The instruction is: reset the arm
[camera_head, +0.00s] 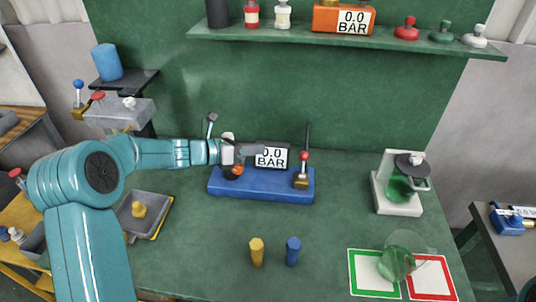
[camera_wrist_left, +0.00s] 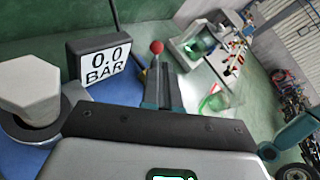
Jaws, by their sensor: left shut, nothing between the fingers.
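My left arm comes in from the left in the head view. Its gripper (camera_head: 256,151) is at the left part of a blue base (camera_head: 262,190), partly in front of a dark gauge (camera_head: 271,156) reading 0.0 BAR. The fingers (camera_wrist_left: 163,88) are shut and empty in the left wrist view. The gauge (camera_wrist_left: 98,58) is to their left there, and a red-knobbed lever (camera_wrist_left: 156,48) shows beyond them. A pale hexagonal knob (camera_wrist_left: 28,97) is at the far left of that view. Contact between gripper and base parts cannot be told. My right gripper is not in view.
A yellow peg (camera_head: 257,252) and a blue peg (camera_head: 293,251) stand at the front. A glass flask (camera_head: 398,262) stands by green and red framed cards; a white stand (camera_head: 397,190) is behind. A grey tray (camera_head: 145,212) is left. A shelf (camera_head: 345,41) hangs above.

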